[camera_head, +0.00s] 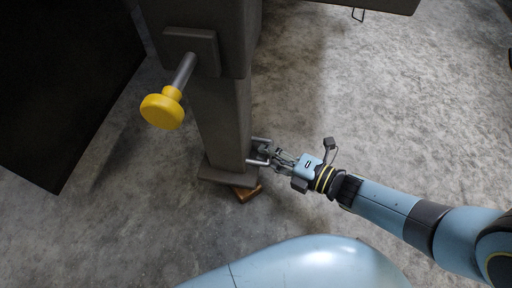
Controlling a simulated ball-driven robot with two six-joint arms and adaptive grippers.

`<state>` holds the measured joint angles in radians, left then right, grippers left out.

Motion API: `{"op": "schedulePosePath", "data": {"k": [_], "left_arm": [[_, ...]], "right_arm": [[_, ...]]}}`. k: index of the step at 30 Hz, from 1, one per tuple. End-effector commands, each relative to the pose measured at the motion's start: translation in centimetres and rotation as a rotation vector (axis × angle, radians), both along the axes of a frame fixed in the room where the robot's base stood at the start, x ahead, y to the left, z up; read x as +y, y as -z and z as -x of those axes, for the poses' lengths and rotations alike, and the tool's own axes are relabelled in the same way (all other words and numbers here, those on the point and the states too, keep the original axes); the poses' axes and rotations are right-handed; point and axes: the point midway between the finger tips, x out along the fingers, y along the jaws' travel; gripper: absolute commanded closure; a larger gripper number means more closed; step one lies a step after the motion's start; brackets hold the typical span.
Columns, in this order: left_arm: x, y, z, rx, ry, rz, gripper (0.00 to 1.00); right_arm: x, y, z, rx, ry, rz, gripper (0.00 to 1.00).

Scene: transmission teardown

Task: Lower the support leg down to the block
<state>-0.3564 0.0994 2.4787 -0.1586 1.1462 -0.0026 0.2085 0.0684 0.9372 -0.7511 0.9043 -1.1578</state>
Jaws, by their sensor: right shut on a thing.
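The support leg (222,120) is a dark grey square column with a flat foot plate (226,178) at its lower end. A brown wooden block (247,194) lies on the floor, mostly hidden under the foot's right front corner. I cannot tell whether the foot touches it. A yellow knob (162,110) on a metal rod sticks out of the housing above the leg. My right gripper (267,157) is at the leg's lower right side, shut on a small grey handle (260,141) there. The fingertips partly cover the handle. My left gripper is out of view.
The grey housing (205,25) stands over the leg at the top. A dark panel (60,90) fills the upper left.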

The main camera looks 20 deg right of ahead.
Motion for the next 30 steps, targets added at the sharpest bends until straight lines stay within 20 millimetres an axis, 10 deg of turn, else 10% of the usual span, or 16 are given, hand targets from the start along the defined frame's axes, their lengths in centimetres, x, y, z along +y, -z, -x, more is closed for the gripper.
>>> {"op": "schedulePosePath", "data": {"k": [24,30], "left_arm": [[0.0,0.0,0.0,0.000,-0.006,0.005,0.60],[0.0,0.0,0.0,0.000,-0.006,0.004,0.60]], "right_arm": [[-0.6,4.2,0.5,0.010,0.006,0.007,1.00],[-0.6,4.1,0.4,0.008,0.006,0.005,0.68]]}}
